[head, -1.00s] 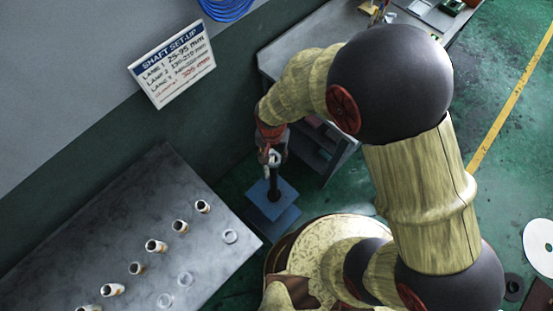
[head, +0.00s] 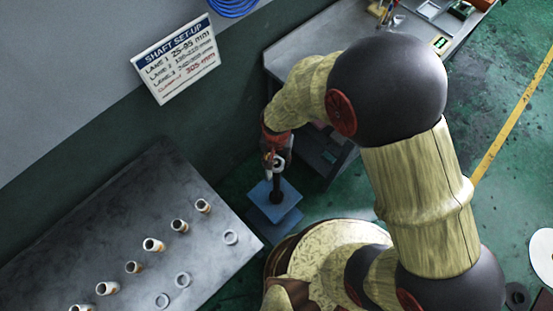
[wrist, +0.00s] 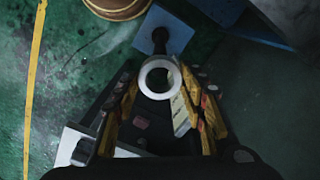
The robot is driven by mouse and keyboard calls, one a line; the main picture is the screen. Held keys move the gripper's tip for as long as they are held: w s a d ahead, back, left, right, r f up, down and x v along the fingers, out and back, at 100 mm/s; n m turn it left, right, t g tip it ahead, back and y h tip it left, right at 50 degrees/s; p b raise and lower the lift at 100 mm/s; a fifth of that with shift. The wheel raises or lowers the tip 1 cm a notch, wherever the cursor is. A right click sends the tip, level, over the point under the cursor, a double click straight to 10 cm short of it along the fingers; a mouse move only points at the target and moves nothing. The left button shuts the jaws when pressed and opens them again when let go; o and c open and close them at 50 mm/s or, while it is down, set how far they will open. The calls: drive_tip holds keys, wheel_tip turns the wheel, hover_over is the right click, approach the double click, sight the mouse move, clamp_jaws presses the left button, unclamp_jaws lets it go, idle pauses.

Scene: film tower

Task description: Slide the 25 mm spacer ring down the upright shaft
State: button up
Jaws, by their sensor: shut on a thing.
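The pale grey spacer ring (wrist: 146,78) is held at the fingertips of my gripper (wrist: 160,88), hole facing the wrist camera. In the head view the ring (head: 272,162) is small and bright at the end of my gripper (head: 274,156). The dark upright shaft (head: 277,191) rises from a blue square base (head: 259,196) just below the ring. In the wrist view the shaft (wrist: 160,38) and base (wrist: 178,36) show just beyond the ring. My gripper hides the upper shaft, and I cannot tell whether the ring is around it.
A grey metal table (head: 115,215) at the left carries several upright sleeves and flat rings. A workbench (head: 300,55) with tools and trays stands behind my arm. A white sign (head: 176,60) is on the wall. Green floor lies around the base.

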sight(277, 166)
drive_tip(key=shift+f+b, duration=1.75)
drive_tip(key=shift+f, duration=0.85)
drive_tip(key=o, duration=1.3)
drive_tip(key=shift+c, duration=0.2)
wheel_tip(277, 166, up, 12)
